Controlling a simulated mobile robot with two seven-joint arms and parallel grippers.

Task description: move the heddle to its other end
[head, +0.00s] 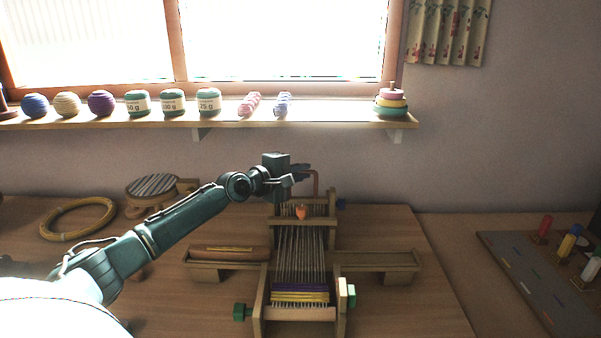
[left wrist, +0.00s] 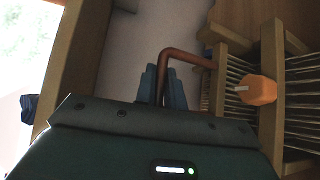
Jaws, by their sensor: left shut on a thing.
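A wooden loom stands on the table, with pale warp threads (head: 301,255) running along it and a yellow and purple woven band (head: 300,294) at the near end. A bent red-brown handle (head: 316,181) rises at the loom's far end, by what looks like the heddle. In the left wrist view the handle (left wrist: 190,57) reaches from a slatted wooden bar (left wrist: 232,38) into my fingers. My left gripper (head: 300,173) is shut on this handle; its fingers also show in the left wrist view (left wrist: 163,88). An orange piece (head: 302,212) sits on the loom near the handle. My right gripper is not in view.
Wooden side shelves (head: 375,262) flank the loom, the left one holding a wooden shuttle-like piece (head: 230,254). A hoop (head: 78,219) and a round woven-top stand (head: 153,187) lie at left. A grey board (head: 540,280) with colored spools is at right. A shelf (head: 330,115) holds yarn.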

